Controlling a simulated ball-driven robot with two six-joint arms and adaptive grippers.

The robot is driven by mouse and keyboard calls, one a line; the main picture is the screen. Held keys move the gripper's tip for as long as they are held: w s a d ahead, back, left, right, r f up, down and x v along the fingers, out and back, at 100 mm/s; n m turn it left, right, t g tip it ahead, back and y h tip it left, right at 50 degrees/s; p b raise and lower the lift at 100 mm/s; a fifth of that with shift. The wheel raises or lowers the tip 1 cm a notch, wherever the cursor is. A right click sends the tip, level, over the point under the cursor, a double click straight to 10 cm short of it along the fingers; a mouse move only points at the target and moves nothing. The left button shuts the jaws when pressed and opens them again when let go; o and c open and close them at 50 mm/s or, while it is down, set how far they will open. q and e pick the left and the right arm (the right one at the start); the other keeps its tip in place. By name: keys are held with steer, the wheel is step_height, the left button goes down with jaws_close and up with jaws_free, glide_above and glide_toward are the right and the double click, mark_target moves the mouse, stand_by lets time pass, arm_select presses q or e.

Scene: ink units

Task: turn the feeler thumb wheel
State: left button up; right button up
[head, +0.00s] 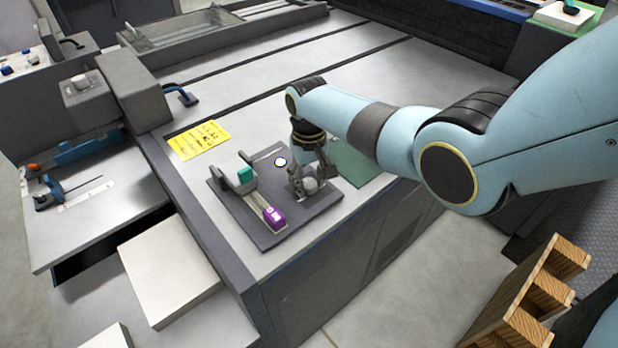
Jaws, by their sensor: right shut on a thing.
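A dark grey plate (322,202) lies on the near corner of the machine's top. My right gripper (307,184) points down over its right part and is shut on a small light grey round knob (310,185), which looks like the feeler thumb wheel. The fingers partly hide the wheel, so any mark on it cannot be made out. Left of it on the plate is a grey slotted rail with a purple block (274,217) at its near end and a green block (245,175) further back. My left gripper is not in view.
A white round button (280,161) sits behind the gripper. A yellow note (198,140) lies at the plate's back left, and a green pad (352,162) lies right of the gripper, under my arm. A wooden rack (530,300) stands at lower right. The machine top behind is mostly clear.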

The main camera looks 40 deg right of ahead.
mark_target(308, 183)
steer(key=o, duration=1.1)
steer(key=shift+o, duration=0.2)
steer(key=shift+r, duration=0.1)
step_height(308, 183, up, 12)
stand_by(0.4)
